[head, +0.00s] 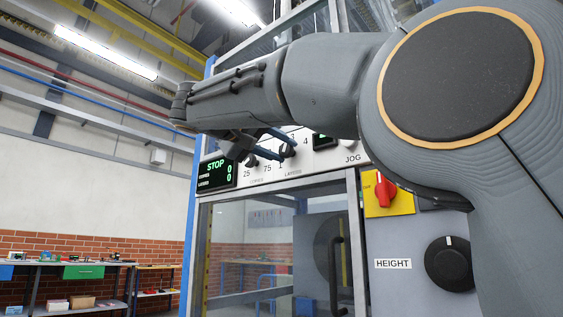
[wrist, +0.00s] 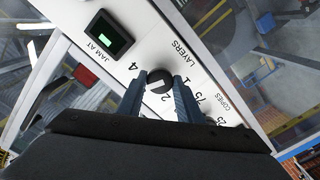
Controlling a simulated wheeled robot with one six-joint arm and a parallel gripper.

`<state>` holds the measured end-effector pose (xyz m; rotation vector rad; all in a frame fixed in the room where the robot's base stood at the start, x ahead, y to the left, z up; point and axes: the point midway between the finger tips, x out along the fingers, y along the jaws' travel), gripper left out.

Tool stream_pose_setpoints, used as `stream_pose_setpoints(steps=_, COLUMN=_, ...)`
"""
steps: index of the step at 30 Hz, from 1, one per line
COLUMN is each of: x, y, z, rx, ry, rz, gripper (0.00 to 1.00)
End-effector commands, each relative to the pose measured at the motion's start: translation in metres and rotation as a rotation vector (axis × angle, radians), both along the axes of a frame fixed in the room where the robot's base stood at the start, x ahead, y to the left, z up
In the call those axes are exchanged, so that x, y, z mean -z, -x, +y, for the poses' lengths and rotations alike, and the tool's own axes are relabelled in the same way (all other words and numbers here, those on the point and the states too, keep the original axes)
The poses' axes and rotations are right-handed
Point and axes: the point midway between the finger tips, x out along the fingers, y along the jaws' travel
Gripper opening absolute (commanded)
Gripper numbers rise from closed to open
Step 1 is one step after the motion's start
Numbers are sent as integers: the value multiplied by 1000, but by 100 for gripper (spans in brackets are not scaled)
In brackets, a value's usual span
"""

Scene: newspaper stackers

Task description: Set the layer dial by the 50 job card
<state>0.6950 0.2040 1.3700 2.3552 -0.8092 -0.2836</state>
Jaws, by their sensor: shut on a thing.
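The layer dial (wrist: 159,80) is a round black knob on a white panel, beside the word LAYERS and the figures 1, 2 and 4. It has a white mark; I cannot tell for sure which figure it points to. My gripper (wrist: 161,85) is shut on this knob, one blue-grey finger on each side. In the head view my gripper (head: 285,147) reaches the panel from the left, partly covering the dial. No job card can be made out in either view.
The copies dial (wrist: 215,107) is close beside the layer dial. A green-lit JAM AT display (wrist: 108,40) is on the other side. In the head view a display (head: 217,172) reads STOP with zeros. A red switch (head: 386,190) and a HEIGHT knob (head: 449,263) are at the right.

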Motion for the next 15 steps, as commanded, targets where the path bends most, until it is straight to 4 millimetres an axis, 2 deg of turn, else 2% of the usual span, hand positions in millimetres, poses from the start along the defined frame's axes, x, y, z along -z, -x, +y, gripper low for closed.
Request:
stream_pose_setpoints(steps=2, x=5, y=-1, z=1, rx=0, ry=-58, rz=-44, gripper=10)
stream_pose_setpoints(steps=15, x=4, y=-1, z=1, rx=0, ry=-363, rz=-281, gripper=10)
